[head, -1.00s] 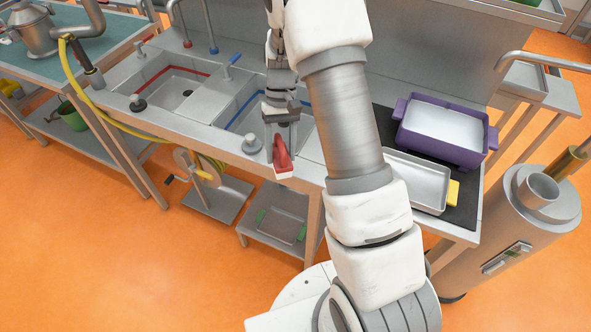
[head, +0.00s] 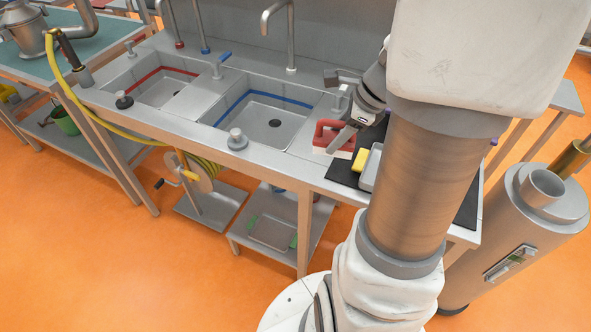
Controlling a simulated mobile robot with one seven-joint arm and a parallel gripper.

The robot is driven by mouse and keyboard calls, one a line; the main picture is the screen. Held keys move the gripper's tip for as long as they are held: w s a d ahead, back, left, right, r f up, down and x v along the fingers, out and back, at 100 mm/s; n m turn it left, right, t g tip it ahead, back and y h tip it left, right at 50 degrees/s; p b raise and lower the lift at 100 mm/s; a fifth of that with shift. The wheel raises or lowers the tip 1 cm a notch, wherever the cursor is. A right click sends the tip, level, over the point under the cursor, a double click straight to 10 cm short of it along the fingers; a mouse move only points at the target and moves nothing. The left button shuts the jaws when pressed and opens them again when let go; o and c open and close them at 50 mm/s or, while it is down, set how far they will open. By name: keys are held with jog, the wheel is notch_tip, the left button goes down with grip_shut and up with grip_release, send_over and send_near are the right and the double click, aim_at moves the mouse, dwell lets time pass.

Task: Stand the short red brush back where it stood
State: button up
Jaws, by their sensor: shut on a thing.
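The short red brush (head: 322,137) has a red handle and back over pale bristles. It is upright, bristles down, at the counter strip between the right sink basin and the black mat. I cannot tell whether the bristles touch the steel or hang just above it. My gripper (head: 341,139) reaches down from the upper right and is shut on the red brush. The fingers hide part of the handle.
The blue-lined basin (head: 262,125) is just left of the brush. A tap (head: 290,40) stands behind it. A yellow piece (head: 360,160) and a metal tray (head: 371,168) lie close right on the black mat (head: 344,174). A grey plug (head: 236,139) stands on the front ledge.

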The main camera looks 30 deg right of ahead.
jog(key=shift+s+d+m+h, duration=0.3)
jog(key=shift+s+d+m, duration=0.25)
jog(key=shift+m, duration=0.35)
jog(key=shift+a, duration=0.1)
jog(key=shift+m, duration=0.3)
jog(key=w+a+f, duration=0.2)
jog(key=w, duration=0.1)
jog(key=w+a+f+b, duration=0.1)
jog(key=w+a+f, duration=0.1)
jog(key=w, duration=0.1)
jog(key=w+a+f+b, duration=0.1)
jog(key=w+a+f, duration=0.1)
jog(key=w+f, duration=0.1)
jog(key=shift+w, duration=0.25)
jog(key=shift+f+b, duration=0.8)
jog(key=shift+f, duration=1.15)
jog(key=shift+f, duration=0.1)
jog(key=o, duration=1.3)
